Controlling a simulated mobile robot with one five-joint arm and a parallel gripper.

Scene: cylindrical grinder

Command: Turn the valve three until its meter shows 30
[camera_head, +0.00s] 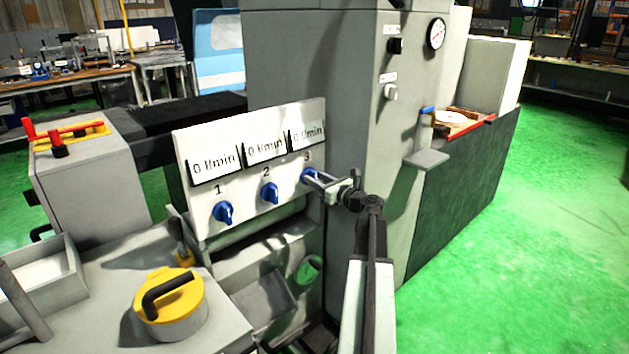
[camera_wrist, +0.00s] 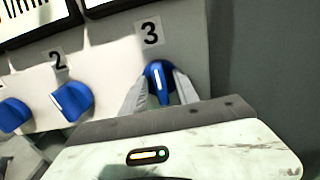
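The blue valve three (camera_wrist: 160,80) is on the white panel (camera_wrist: 110,65) under the label 3, its ridge pointing roughly down in the wrist view. In the head view valve three (camera_head: 309,174) is partly hidden by my gripper (camera_head: 318,181). My gripper (camera_wrist: 160,88) is open, with one finger on each side of the valve's ridge and a visible gap; whether a fingertip touches the knob's rim cannot be told. The meter above valve three (camera_head: 307,133) reads 0 l/min.
Valve two (camera_head: 269,192) and valve one (camera_head: 223,212) sit to the left, their meters reading 0 l/min. A grey machine column (camera_head: 350,110) rises behind the panel to the right. A yellow-lidded container (camera_head: 170,305) stands at front left.

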